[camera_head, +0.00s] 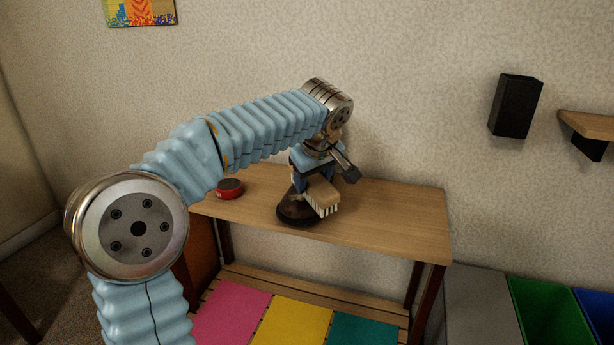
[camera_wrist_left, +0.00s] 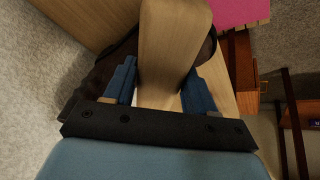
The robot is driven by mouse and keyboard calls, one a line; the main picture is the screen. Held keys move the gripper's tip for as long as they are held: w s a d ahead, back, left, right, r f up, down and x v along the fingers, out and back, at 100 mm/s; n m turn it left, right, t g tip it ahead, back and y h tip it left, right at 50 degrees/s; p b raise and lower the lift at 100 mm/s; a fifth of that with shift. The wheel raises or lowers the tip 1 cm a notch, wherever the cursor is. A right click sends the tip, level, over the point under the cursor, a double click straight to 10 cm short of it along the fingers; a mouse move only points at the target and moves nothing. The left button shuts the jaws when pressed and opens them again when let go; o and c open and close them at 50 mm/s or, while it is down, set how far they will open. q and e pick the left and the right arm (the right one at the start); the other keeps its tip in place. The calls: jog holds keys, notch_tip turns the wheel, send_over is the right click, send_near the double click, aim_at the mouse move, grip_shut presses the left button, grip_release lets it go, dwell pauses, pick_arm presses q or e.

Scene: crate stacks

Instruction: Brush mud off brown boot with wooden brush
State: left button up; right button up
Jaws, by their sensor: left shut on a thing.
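My left gripper (camera_head: 311,184) is shut on the wooden brush (camera_head: 324,196), which has a light wooden back and pale bristles pointing down. In the left wrist view the brush's wooden body (camera_wrist_left: 172,45) sits between the two blue fingers of the gripper (camera_wrist_left: 165,88). The dark brown boot (camera_head: 296,212) stands on the wooden table, just below and behind the brush; it is partly hidden by the gripper and brush. The boot (camera_wrist_left: 97,78) also shows beneath the brush in the left wrist view. Whether the bristles touch it, and any mud, I cannot tell. My right gripper is not in view.
A red tin (camera_head: 229,189) with a dark top sits on the table (camera_head: 400,218) left of the boot. The table's right part is clear. Pink, yellow and teal panels lie on the lower shelf. A green bin (camera_head: 548,312) stands at the right. A black speaker (camera_head: 515,106) hangs on the wall.

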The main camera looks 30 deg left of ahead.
pick_arm(q)
jog(key=shift+s+a, duration=0.3)
jog(key=shift+a, duration=0.95)
jog(key=shift+s+a, duration=0.3)
jog(key=shift+a, duration=0.95)
jog(key=shift+s+a, duration=0.3)
jog(key=shift+a, duration=0.95)
jog(key=shift+w+d+f, duration=0.1)
jog(key=shift+w+d, duration=0.2)
jog(key=shift+d, duration=0.95)
jog(key=shift+w+d+f, duration=0.1)
jog(key=shift+w+d, duration=0.25)
jog(key=shift+d, duration=0.85)
jog(key=shift+w+d+f, duration=0.1)
jog(key=shift+w+d, duration=0.2)
jog(key=shift+d, duration=1.15)
jog(key=shift+c, duration=0.3)
jog(key=shift+s+a, duration=0.1)
jog(key=shift+a, duration=0.55)
jog(key=shift+s+a+r, duration=0.1)
jog(key=shift+s+a, duration=0.1)
jog(key=shift+a, duration=0.5)
jog(key=shift+s+a, duration=0.15)
jog(key=shift+a, duration=0.5)
jog(key=shift+s+a, duration=0.25)
jog(key=shift+a, duration=0.75)
jog(key=shift+s+a, duration=0.25)
jog(key=shift+a, duration=0.7)
